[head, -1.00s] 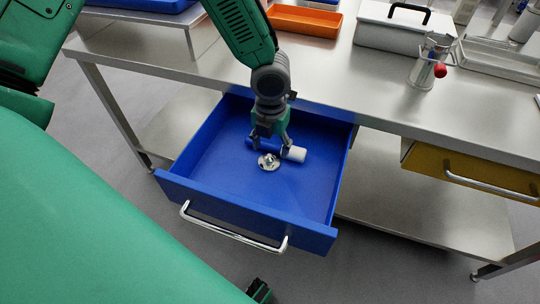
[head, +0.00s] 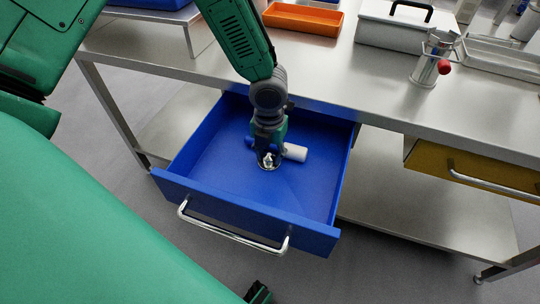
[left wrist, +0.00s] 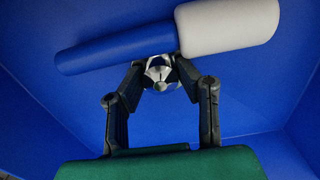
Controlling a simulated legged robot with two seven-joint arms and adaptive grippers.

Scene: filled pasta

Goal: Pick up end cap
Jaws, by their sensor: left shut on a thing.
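The end cap (head: 268,161) is a small shiny metal piece with a round flange, low in the open blue drawer. My left gripper (head: 267,155) reaches down into the drawer and is shut on the end cap. In the left wrist view, both dark fingers close in on the end cap (left wrist: 161,72) from either side. The fingers hide part of it, and I cannot tell whether it still touches the drawer floor.
A blue-and-white cylinder (head: 295,153) lies in the drawer right behind the end cap. The blue drawer (head: 215,160) has raised walls and a metal handle (head: 230,236). The steel table (head: 340,80) overhangs its back. A yellow drawer (head: 470,168) is at right.

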